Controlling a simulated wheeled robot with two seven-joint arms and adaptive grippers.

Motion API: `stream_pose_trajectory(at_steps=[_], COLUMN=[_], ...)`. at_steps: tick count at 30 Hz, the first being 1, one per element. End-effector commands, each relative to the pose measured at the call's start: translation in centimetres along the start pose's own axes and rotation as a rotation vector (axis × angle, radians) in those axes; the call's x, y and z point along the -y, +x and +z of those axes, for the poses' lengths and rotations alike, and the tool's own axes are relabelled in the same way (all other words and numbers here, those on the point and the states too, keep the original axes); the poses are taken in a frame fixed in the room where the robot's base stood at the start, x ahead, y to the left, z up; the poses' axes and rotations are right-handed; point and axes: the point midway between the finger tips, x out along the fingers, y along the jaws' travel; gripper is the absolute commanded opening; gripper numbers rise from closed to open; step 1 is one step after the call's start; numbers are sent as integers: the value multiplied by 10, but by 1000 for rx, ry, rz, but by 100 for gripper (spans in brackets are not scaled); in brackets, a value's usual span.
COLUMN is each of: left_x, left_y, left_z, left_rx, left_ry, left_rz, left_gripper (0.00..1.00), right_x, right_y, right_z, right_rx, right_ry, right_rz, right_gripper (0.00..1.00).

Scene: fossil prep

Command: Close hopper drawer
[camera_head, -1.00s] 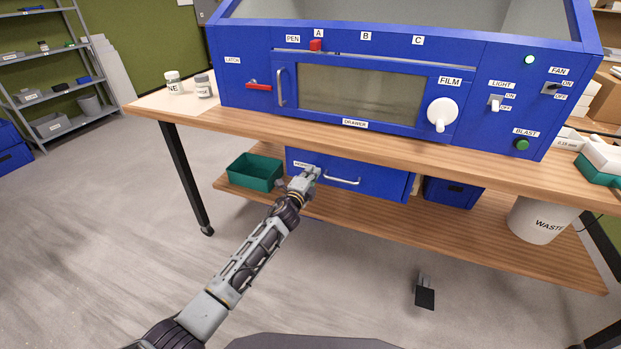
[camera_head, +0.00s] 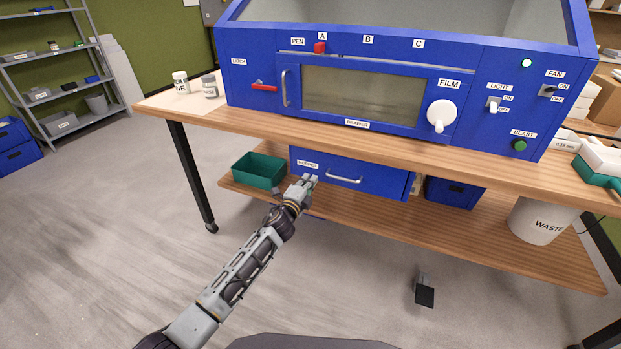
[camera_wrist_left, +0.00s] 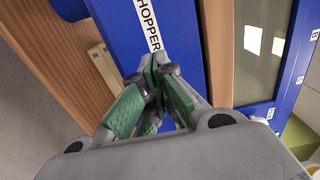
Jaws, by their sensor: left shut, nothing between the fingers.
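The blue hopper drawer (camera_head: 372,181) sits under the wooden bench top, with a pale bar handle (camera_head: 344,179) and a HOPPER label on its front. My left gripper (camera_head: 307,180) is at the left part of the drawer front, just below the label and left of the handle. In the left wrist view its green-padded fingers (camera_wrist_left: 157,70) are together with nothing between them, close to the blue front beside the HOPPER label (camera_wrist_left: 148,22). I cannot tell whether the fingertips touch the drawer. My right gripper is not in view.
A green bin (camera_head: 258,170) stands left of the drawer on the lower shelf (camera_head: 450,232). A blue box (camera_head: 452,192) and a white waste bucket (camera_head: 538,220) stand to the right. The bench top (camera_head: 390,148) overhangs the drawer. Open floor lies in front.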

Motion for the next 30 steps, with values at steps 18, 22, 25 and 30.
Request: stream_pose_trajectory(at_steps=[18,22,25,30], left_x=[-1,-1,0,0], left_y=[-56,-65,-69,-72], left_z=[0,0,0,0], left_rx=[0,0,0,0], left_ry=[0,0,0,0], left_rz=[2,2,1,1], left_gripper=[0,0,0,0], right_x=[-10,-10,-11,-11], right_y=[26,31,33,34], right_z=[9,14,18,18], right_rx=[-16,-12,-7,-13], right_ry=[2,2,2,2], right_rz=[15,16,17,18], right_gripper=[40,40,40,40])
